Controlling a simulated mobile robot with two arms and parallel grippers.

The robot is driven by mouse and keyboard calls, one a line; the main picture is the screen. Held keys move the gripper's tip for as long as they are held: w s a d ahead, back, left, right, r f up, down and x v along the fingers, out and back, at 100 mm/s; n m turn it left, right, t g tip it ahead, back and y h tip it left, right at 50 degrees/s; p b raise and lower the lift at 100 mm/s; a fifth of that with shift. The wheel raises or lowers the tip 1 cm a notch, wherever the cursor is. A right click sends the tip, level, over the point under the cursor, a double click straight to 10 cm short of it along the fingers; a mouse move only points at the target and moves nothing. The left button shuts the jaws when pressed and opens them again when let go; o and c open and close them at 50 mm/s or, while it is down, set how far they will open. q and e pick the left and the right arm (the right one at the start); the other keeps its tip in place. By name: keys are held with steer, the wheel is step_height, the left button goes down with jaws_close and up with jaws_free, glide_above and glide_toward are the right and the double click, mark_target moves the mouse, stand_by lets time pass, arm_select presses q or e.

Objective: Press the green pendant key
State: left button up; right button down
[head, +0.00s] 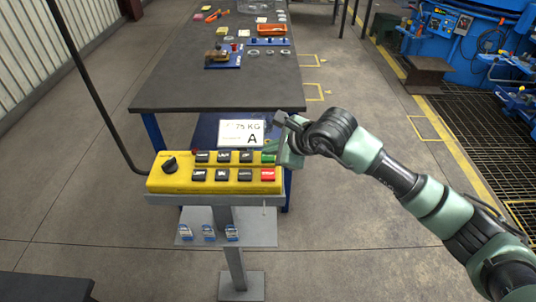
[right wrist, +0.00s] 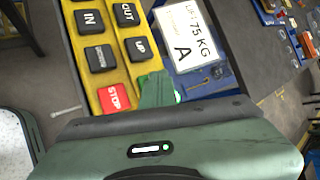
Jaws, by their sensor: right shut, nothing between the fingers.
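The yellow pendant box (head: 215,187) stands on a post and carries two rows of keys. The green key (head: 268,158) is at the right end of the top row, above the red STOP key (head: 267,174). My right gripper (head: 283,153) is shut and empty, with its tip at the box's right end, beside or over the green key. In the right wrist view the shut fingers (right wrist: 158,90) cover most of the green key's place, next to the red STOP key (right wrist: 114,98). I cannot tell whether they touch the key. My left gripper is not in view.
A card marked 75 KG and A (head: 241,133) stands just behind the box. A black selector knob (head: 170,164) sits at its left end.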

mark_target(271, 157)
steer(key=shift+r, duration=0.6)
steer(key=shift+r, duration=0.1)
steer(key=shift+r+p, duration=1)
steer(key=shift+r, duration=1.45)
